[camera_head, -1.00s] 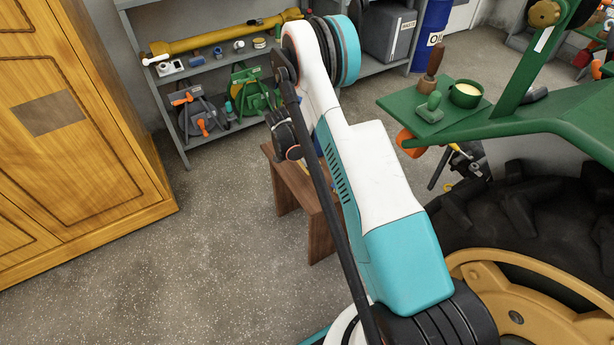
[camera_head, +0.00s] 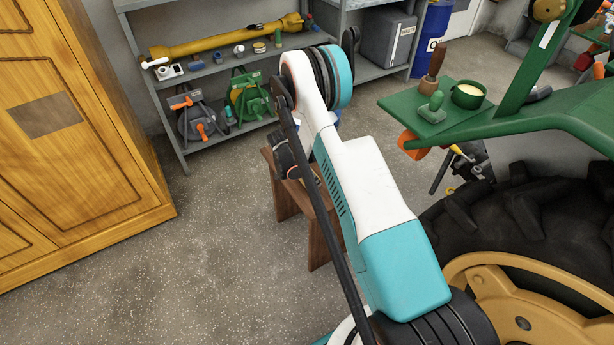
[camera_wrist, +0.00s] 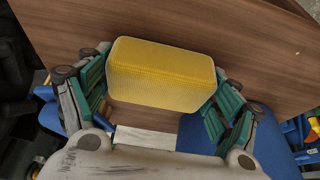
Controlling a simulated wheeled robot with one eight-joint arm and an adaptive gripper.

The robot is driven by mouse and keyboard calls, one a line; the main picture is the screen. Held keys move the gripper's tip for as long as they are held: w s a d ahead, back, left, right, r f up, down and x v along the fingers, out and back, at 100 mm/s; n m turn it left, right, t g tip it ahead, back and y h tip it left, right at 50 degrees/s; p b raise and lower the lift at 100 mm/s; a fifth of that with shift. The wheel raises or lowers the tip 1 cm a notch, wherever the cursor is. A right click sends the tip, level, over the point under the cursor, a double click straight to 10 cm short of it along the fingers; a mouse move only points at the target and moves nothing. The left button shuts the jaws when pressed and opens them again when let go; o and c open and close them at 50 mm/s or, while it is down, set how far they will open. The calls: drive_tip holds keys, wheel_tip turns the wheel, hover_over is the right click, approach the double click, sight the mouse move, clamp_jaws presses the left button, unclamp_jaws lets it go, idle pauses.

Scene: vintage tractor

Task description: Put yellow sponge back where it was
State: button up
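The yellow sponge (camera_wrist: 160,75) is in the wrist view, between the two teal-padded fingers of my gripper (camera_wrist: 160,95). A finger presses close against each short end of it, and the gripper looks shut on it. Behind the sponge is a brown wooden surface (camera_wrist: 240,40); I cannot tell whether the sponge touches it. In the head view my arm hides the sponge, and only a dark part of my wrist shows over the wooden stool (camera_head: 318,235).
A grey shelf (camera_head: 215,70) with tools stands at the back, and a wooden cabinet (camera_head: 70,130) at the left. At the right are the green tractor platform (camera_head: 455,125), with a bowl (camera_head: 468,96) on it, and a large tyre (camera_head: 520,215). The floor at left centre is clear.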

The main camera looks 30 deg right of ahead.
drive_tip(key=o, duration=0.4)
drive_tip(key=shift+c, duration=0.2)
drive_tip(key=s+a+r+n+t+y+p, duration=0.1)
drive_tip(key=s+a+r+n, duration=0.25)
drive_tip(key=r, duration=0.95)
drive_tip(key=s+a+r+n+t+p, duration=0.15)
drive_tip(key=a+r, duration=0.25)
drive_tip(key=r, duration=0.9)
drive_tip(key=s+a+r+n+t+y+p, duration=0.1)
drive_tip(key=s+a+r+n+p, duration=0.2)
drive_tip(key=r, duration=1)
drive_tip(key=s+a+r+n+t+y, duration=0.1)
drive_tip(key=s+a+r+n, duration=0.2)
drive_tip(key=s, duration=0.4)
drive_tip(key=s+a+r+n+t+b, duration=0.1)
drive_tip(key=s+a+r+n, duration=0.2)
drive_tip(key=s, duration=0.5)
drive_tip(key=s+a+r+n+t+y, duration=0.1)
drive_tip(key=s+a+r+n, duration=0.1)
drive_tip(key=s, duration=0.6)
drive_tip(key=shift+a+r+n+y, duration=0.3)
drive_tip(key=shift+a+r+n, duration=0.15)
drive_tip(key=shift+n, duration=0.35)
